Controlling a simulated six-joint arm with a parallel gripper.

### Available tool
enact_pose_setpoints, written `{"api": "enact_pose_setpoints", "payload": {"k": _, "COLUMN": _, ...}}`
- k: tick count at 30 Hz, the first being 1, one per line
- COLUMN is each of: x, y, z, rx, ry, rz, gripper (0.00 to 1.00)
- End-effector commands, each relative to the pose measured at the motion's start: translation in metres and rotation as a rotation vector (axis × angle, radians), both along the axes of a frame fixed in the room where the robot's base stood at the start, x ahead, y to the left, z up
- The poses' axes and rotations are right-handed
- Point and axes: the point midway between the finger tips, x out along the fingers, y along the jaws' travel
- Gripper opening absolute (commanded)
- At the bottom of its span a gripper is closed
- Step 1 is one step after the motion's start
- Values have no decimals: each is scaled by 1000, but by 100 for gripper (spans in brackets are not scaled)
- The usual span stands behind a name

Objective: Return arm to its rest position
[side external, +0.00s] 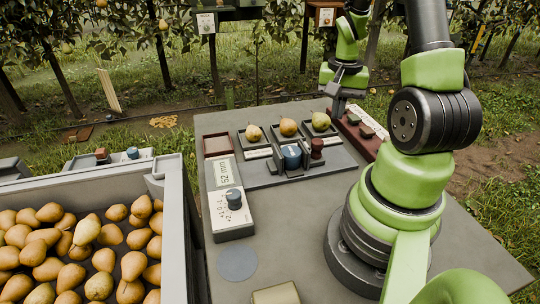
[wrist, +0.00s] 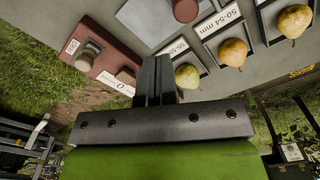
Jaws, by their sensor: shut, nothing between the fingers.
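My arm stands on the right of the side view, its green and black links bent. My gripper (side external: 338,104) hangs above the far right part of the grey table (side external: 458,245), close to the dark red block with stamps (side external: 362,132). In the wrist view my gripper (wrist: 157,62) has its two dark fingers together, with nothing between them. The red block (wrist: 100,65) is left of the fingers there. Whether the fingertips touch anything below is hard to tell.
Three pears sit in labelled trays; the nearest to my gripper is a greenish pear (side external: 321,121). A blue-topped gauge (side external: 291,155) and a red knob (side external: 317,148) stand before them. A display box (side external: 228,199) is left. A pear-filled crate (side external: 180,222) stands further left.

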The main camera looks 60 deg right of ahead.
Motion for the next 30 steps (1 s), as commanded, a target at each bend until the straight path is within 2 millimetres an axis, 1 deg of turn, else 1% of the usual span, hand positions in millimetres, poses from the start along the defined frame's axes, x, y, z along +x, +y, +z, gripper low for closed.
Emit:
{"api": "enact_pose_setpoints", "payload": {"k": 2, "x": 4, "y": 3, "z": 6, "rx": -10, "ry": -11, "rz": 19, "gripper": 0}}
{"api": "enact_pose_setpoints", "payload": {"k": 5, "x": 18, "y": 17, "z": 27, "rx": -42, "ry": -48, "rz": 84, "gripper": 0}}
{"api": "enact_pose_setpoints", "payload": {"k": 8, "x": 35, "y": 43, "z": 60, "rx": -86, "ry": -115, "rz": 192, "gripper": 0}}
{"api": "enact_pose_setpoints", "payload": {"k": 9, "x": 40, "y": 58, "z": 74, "rx": -103, "ry": -148, "rz": 243, "gripper": 0}}
{"api": "enact_pose_setpoints", "payload": {"k": 11, "x": 46, "y": 80, "z": 94, "rx": -124, "ry": -200, "rz": 323, "gripper": 0}}
{"api": "enact_pose_setpoints", "payload": {"k": 13, "x": 47, "y": 107, "z": 115, "rx": -143, "ry": -264, "rz": 414, "gripper": 0}}
{"api": "enact_pose_setpoints", "payload": {"k": 16, "x": 42, "y": 145, "z": 140, "rx": -160, "ry": -363, "rz": 546, "gripper": 0}}
{"api": "enact_pose_setpoints", "payload": {"k": 18, "x": 33, "y": 170, "z": 155, "rx": -164, "ry": -433, "rz": 637, "gripper": 0}}
{"api": "enact_pose_setpoints", "payload": {"k": 21, "x": 17, "y": 198, "z": 169, "rx": -160, "ry": -523, "rz": 751, "gripper": 0}}
{"api": "enact_pose_setpoints", "payload": {"k": 25, "x": -1, "y": 221, "z": 179, "rx": -148, "ry": -611, "rz": 858, "gripper": 0}}
{"api": "enact_pose_setpoints", "payload": {"k": 27, "x": -8, "y": 228, "z": 182, "rx": -141, "ry": -639, "rz": 892, "gripper": 0}}
{"api": "enact_pose_setpoints", "payload": {"k": 30, "x": -13, "y": 232, "z": 183, "rx": -136, "ry": -659, "rz": 918, "gripper": 0}}
